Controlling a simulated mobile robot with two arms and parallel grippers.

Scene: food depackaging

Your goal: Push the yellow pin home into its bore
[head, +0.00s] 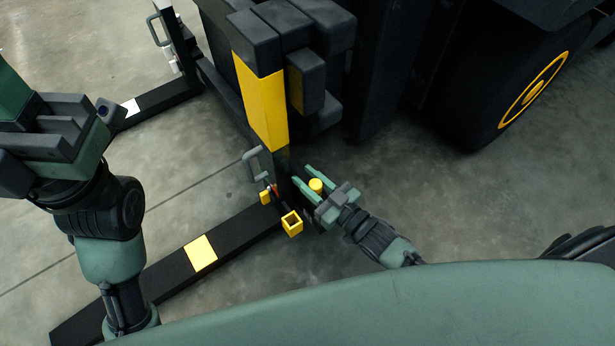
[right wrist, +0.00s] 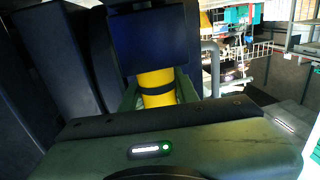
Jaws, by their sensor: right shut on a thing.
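The yellow pin (head: 316,185) stands between the fingers of my right gripper (head: 302,176), beside the foot of the dark mast. In the right wrist view the pin (right wrist: 156,80) is a yellow cylinder with a dark band, and my right gripper (right wrist: 157,98) is shut on it. A dark block hides the pin's far end there. A yellow square socket (head: 292,223) with a dark open middle sits just below-left of the gripper. I cannot tell whether it is the bore. My left arm is raised at the left edge; its gripper's jaws cannot be made out.
A black fork (head: 160,275) with a yellow band lies on the concrete floor. A grey handle (head: 252,164) stands left of the mast foot. The yellow-and-black mast (head: 262,108) rises close to my right gripper. A large wheel (head: 533,90) is at the upper right.

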